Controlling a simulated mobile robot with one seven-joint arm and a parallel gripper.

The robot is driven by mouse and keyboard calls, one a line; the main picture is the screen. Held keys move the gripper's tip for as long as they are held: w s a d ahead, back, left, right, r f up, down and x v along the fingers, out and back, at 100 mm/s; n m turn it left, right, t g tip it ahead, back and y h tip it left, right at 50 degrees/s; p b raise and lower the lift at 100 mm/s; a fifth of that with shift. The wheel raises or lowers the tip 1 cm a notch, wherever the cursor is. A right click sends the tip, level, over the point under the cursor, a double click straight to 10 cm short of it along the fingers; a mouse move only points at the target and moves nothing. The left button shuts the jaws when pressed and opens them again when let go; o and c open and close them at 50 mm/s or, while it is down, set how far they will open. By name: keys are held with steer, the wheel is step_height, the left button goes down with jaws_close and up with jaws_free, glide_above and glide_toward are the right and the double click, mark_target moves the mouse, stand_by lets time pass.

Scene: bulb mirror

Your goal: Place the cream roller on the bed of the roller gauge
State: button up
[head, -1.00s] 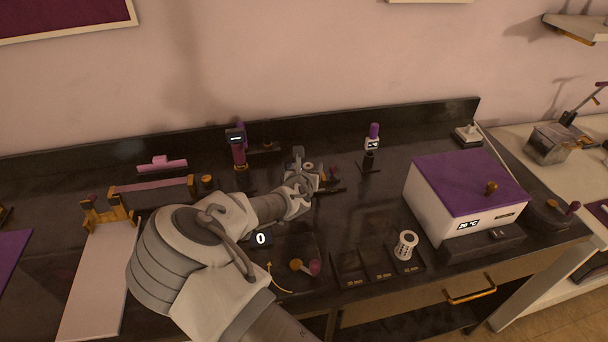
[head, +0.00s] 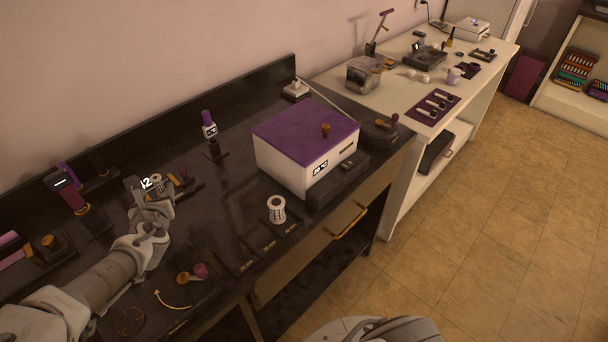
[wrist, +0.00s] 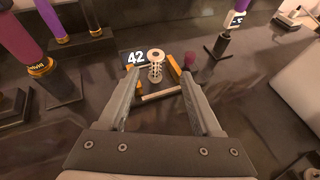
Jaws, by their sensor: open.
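A pale, perforated cream roller (wrist: 155,68) stands upright on the roller gauge (wrist: 158,96), between its orange side pieces. It also shows in the head view (head: 157,183), close to the end of my arm. The gauge's display (wrist: 135,58) reads 42. My gripper (wrist: 162,78) is open, with its fingers spread to either side in front of the roller and no visible grip on it. In the head view my gripper (head: 150,208) is beside the gauge, partly hiding it. Whether a finger touches the roller cannot be told.
Another perforated pale roller (head: 277,209) stands on the dark slotted rack (head: 240,268). A white box with a purple lid (head: 305,145) is behind it to the right. A purple-handled tool on a stand (head: 210,130) is right of the gauge. A crank (head: 190,276) is nearer the front.

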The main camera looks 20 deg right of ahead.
steer(key=d+m+g, duration=0.1)
steer(key=d+m, duration=0.2)
steer(key=d+m+g+h, duration=0.1)
steer(key=d+m, duration=0.2)
steer(key=d, duration=0.1)
steer(key=d+f+m+g+h, duration=0.1)
steer(key=d+m, duration=0.2)
steer(key=d, duration=0.1)
steer(key=shift+s+f+m+g, duration=0.1)
steer(key=shift+m+g, duration=0.2)
steer(key=shift+g, duration=0.1)
steer(key=s+d+r+m+g, duration=0.3)
steer(key=s+d+r+m, duration=1.9)
steer(key=s+m, duration=0.3)
steer(key=d+m, duration=0.1)
steer(key=m, duration=0.1)
steer(key=shift+s+r+m+g, duration=0.25)
steer(key=shift+s+m+g, duration=0.05)
steer(key=shift+g, duration=0.1)
